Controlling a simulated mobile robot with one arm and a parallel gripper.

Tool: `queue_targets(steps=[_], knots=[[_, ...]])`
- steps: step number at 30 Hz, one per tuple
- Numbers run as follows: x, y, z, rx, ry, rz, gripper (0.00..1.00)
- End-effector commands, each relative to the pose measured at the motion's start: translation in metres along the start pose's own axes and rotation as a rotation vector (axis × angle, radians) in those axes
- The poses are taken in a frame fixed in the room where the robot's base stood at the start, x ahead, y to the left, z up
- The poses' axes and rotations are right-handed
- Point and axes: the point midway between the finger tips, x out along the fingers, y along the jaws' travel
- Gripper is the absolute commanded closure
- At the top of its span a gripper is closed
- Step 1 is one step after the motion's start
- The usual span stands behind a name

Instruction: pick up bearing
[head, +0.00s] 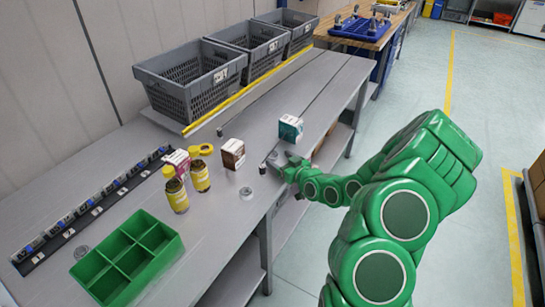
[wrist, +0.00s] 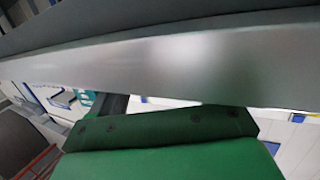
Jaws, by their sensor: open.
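A small grey ring, which looks like the bearing (head: 246,193), lies on the grey workbench (head: 218,222) near its front edge, in the head view. A flatter grey ring (head: 81,252) lies farther left, by the green tray; I cannot tell whether it is also a bearing. My gripper (head: 272,163) is open at the bench's front edge, right of and a little beyond the nearer ring, apart from it. I see nothing between its fingers, though they are small there. The wrist view shows a blurred grey surface and a green part of mine, but no bearing.
Two yellow-labelled bottles (head: 178,195) (head: 200,175), a brown-white box (head: 231,154) and a teal box (head: 290,129) stand nearby. A divided green tray (head: 178,243) is at front left. Grey crates (head: 150,88) line the back. Bench between bottles and ring is clear.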

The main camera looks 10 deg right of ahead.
Motion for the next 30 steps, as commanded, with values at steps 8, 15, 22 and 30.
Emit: queue_targets(steps=[8,15,22,30], knots=[[0.021,-0.001,0.000,0.001,-0.001,-0.003,0.21],[0.027,-0.001,0.000,0.001,-0.001,-0.001,0.21],[0.027,-0.001,0.000,0.001,-0.001,-0.001,0.25],[0.027,-0.001,0.000,0.001,-0.001,-0.001,0.67]])
